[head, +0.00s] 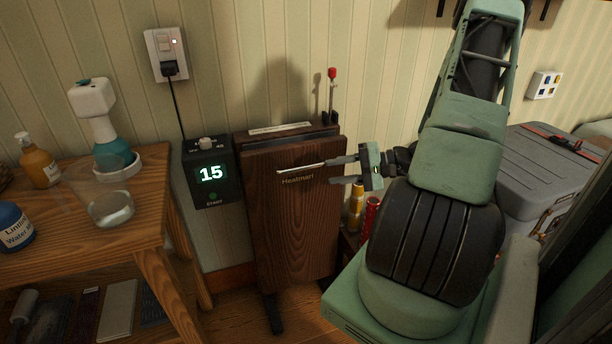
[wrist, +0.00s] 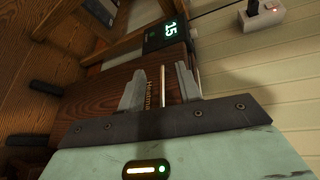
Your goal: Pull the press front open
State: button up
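The press (head: 290,220) is a tall dark-wood panel marked "Heatmart", standing upright against the wall. Its front looks closed. A thin pale metal bar handle (head: 300,168) runs across the upper part of the front. My gripper (head: 330,171) is at the right end of this handle, its fingers pointing left. In the wrist view, my gripper (wrist: 159,72) is open, with the bar handle (wrist: 163,88) lying between the two fingers and a visible gap on both sides. Whether the bar is at fingertip depth is hard to tell.
A black timer box (head: 210,172) reading 15 is at the press's left, its cord running to a wall outlet (head: 166,54). A wooden table (head: 150,210) with bottles is at the left. A grey case (head: 555,165) stands at the right. Little floor shows before the press.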

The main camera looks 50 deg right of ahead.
aim_at(307, 168)
jog(key=s+d+f+m+t+h, duration=0.3)
jog(key=s+d+f+h, duration=0.15)
jog(key=d, duration=0.25)
jog(key=x, duration=1.1)
jog(key=b+x, duration=0.1)
jog(key=x, duration=0.5)
jog(key=shift+w+r, duration=0.1)
jog(key=shift+r, duration=0.3)
